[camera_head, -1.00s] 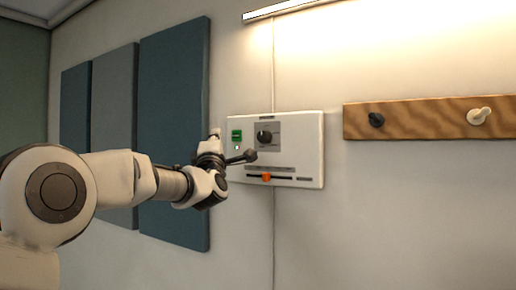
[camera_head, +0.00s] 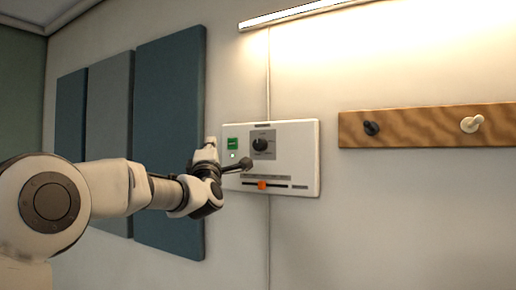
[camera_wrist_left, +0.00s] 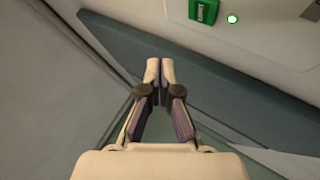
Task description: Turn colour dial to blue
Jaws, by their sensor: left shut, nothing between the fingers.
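The colour dial (camera_head: 261,144) is a dark round knob on a grey square of the white wall panel (camera_head: 308,160). Its markings are too small to read, so I cannot tell which colour it points at. My left gripper (camera_head: 211,143) is just left of the panel, apart from the dial. In the left wrist view its cream fingertips (camera_wrist_left: 160,68) are together with nothing between them. A green button (camera_head: 231,144) sits left of the dial, with a small lit white light (camera_head: 232,155) below it. My right gripper is not in view.
An orange slider (camera_head: 262,185) is low on the panel. Blue and grey wall boards (camera_head: 170,130) stand behind my left arm. A wooden rail (camera_head: 420,127) with a dark peg (camera_head: 371,128) and a cream peg (camera_head: 471,124) is to the right. The wall below the rail is clear.

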